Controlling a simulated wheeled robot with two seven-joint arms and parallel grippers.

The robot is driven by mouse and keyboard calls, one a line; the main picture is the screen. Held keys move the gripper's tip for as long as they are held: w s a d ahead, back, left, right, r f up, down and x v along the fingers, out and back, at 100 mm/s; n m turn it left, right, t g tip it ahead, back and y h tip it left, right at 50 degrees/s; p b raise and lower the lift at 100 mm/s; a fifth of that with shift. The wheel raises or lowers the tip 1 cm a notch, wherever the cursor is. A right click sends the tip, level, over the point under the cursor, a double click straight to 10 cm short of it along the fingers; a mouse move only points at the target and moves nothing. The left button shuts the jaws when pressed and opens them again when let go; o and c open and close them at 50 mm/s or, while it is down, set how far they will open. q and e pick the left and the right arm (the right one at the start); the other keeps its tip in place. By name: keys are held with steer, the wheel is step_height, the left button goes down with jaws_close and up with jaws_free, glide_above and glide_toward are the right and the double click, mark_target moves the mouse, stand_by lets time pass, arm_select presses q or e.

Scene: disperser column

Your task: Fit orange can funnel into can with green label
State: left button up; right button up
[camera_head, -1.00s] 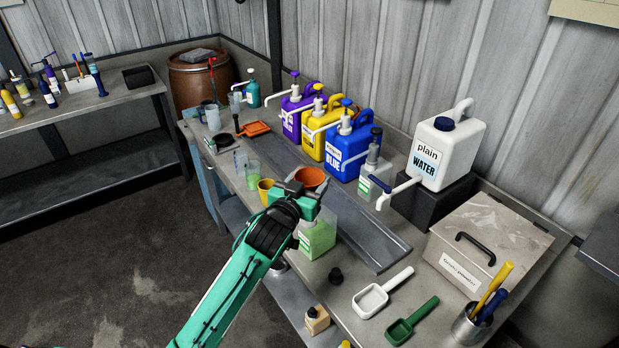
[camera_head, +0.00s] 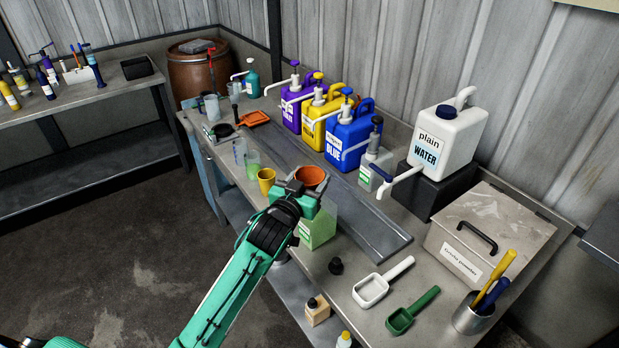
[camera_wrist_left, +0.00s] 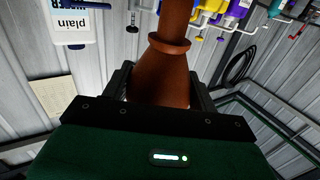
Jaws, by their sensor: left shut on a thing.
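The orange can funnel (camera_head: 310,175) is upright with its wide mouth up, over the bench in the head view. My left gripper (camera_head: 296,188) is shut on it. In the left wrist view the funnel (camera_wrist_left: 165,72) sits between the fingers (camera_wrist_left: 162,88), its collar and narrow stem running to the top edge of that upside-down picture. The can with green label (camera_head: 318,232) stands on the bench just below the gripper, partly hidden by it. Whether the stem is inside the can's opening is hidden. My right gripper is not in view.
A yellow cup (camera_head: 267,181) stands just left of the funnel. A dark cap (camera_head: 336,266) and a white scoop (camera_head: 374,288) lie in front. Behind are a grey tray (camera_head: 375,235), several pump jugs, and a white water jug (camera_head: 446,150) on a black block (camera_head: 437,188).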

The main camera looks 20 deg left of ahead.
arm_select(q)
steer(key=shift+f, duration=0.35)
stand_by(0.4)
steer(key=shift+f+b, duration=0.55)
steer(key=shift+f, duration=0.5)
stand_by(0.5)
steer(key=shift+f, duration=0.6)
stand_by(0.4)
steer(key=o, duration=1.1)
